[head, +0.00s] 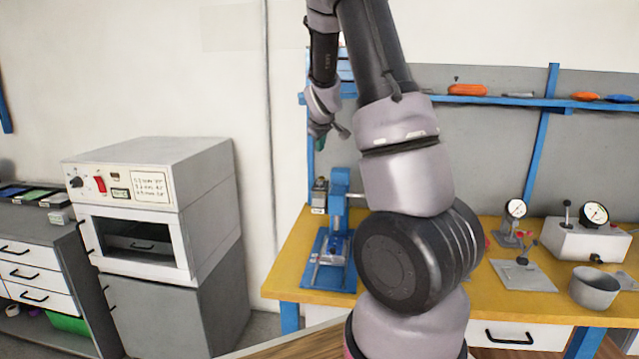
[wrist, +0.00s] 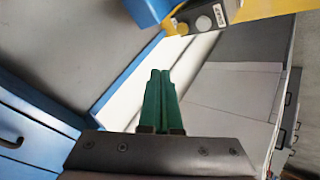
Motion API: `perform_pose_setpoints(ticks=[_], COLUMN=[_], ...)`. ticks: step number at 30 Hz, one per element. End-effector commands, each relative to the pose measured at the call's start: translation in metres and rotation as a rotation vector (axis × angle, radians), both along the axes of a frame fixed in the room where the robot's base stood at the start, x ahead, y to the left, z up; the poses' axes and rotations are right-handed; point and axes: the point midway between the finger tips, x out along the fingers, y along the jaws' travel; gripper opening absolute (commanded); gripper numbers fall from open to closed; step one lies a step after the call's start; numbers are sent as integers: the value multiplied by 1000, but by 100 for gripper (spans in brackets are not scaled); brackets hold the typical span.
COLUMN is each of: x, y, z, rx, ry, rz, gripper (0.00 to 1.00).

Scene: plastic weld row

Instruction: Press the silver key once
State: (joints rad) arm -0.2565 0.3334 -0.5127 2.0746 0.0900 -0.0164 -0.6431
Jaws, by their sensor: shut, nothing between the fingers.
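My gripper (head: 321,142) hangs high at the left end of the blue-framed back panel, above the bench. Its green fingers (wrist: 160,82) are together with nothing between them. In the wrist view, a small dark grey box (wrist: 192,9) shows ahead of the fingertips, near the top edge. A round silver key (wrist: 203,23) is on this box beside a white label. The fingertips are apart from it. In the head view the box (head: 320,190) stands on the yellow bench, left of the blue press; I cannot make out its key clearly there.
The blue press (head: 339,200) stands close beside the box. The yellow bench (head: 290,270) also holds gauges, a lever plate (head: 522,275) and a grey pot (head: 594,287) at right. A white oven (head: 150,195) stands at left. My arm hides the middle of the bench.

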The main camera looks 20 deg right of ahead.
Motion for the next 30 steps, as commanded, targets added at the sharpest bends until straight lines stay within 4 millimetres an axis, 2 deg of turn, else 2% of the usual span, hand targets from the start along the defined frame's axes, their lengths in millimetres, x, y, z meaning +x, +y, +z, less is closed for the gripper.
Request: perform_pose_setpoints(ticks=[8, 21, 30], x=[-1, -1, -1], y=[-1, -1, 0], z=[-10, -69, -87], rx=[0, 2, 2], ry=[2, 4, 1], rz=[-2, -2, -1], gripper=[0, 0, 0])
